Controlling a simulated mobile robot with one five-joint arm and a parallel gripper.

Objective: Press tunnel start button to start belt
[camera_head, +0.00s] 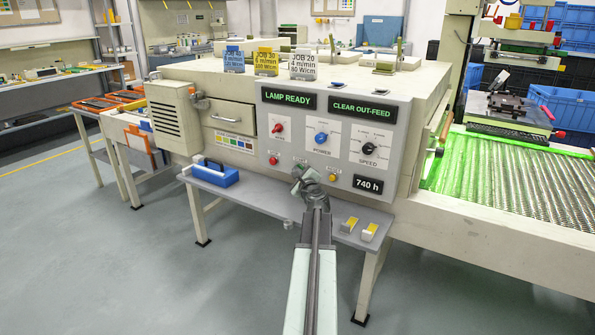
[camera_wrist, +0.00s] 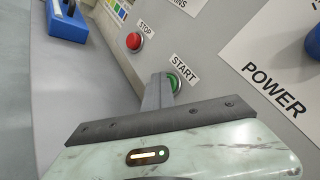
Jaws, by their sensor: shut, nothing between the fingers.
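The green START button (camera_wrist: 174,83) is on the grey control panel (camera_head: 398,112), below its printed label. My gripper (camera_wrist: 160,80) is shut and empty, its tips right at the left side of the button and partly covering it. I cannot tell whether they touch it. In the head view my gripper (camera_head: 299,178) is in front of the panel's lower part and hides the START button. The red STOP button (camera_wrist: 134,41) is up and left of START; it also shows in the head view (camera_head: 273,160). The tunnel belt (camera_head: 500,176) extends to the right of the machine.
A yellow button (camera_head: 333,178) is to the right of my gripper. Red (camera_head: 278,128), blue (camera_head: 321,138) and black (camera_head: 370,148) knobs sit above. Displays read LAMP READY (camera_head: 288,97) and CLEAR OUT-FEED (camera_head: 369,110). A shelf below holds a blue box (camera_head: 215,174) and two small yellow-topped blocks.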

